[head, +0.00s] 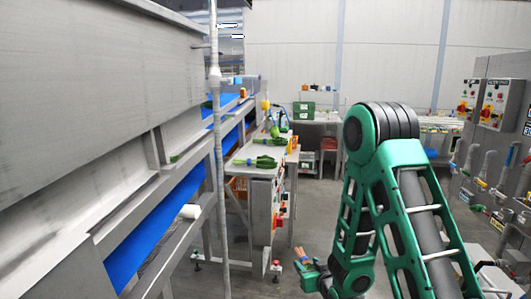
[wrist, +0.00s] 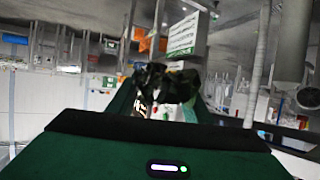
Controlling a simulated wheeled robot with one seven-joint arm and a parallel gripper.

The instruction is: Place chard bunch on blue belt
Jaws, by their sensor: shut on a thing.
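The blue belt (head: 165,228) runs along the left side of the head view, under a grey metal hood, and carries on towards the back. My gripper (head: 306,268) is low in the middle of the head view, right of the belt and apart from it. It is shut on the chard bunch, whose orange-brown stems (head: 301,256) show at the jaws. In the wrist view my gripper (wrist: 165,102) has the bunch's dark, crumpled leaves (wrist: 168,84) at its far end. Most of the bunch is hidden or in shadow.
Leafy green bunches (head: 255,161) lie on a steel table (head: 240,169) beside the belt. A thin upright post (head: 219,190) stands between belt and table. Green crates (head: 304,110) sit on a table at the back. Control boxes and pipes line the right. Open floor lies behind my arm.

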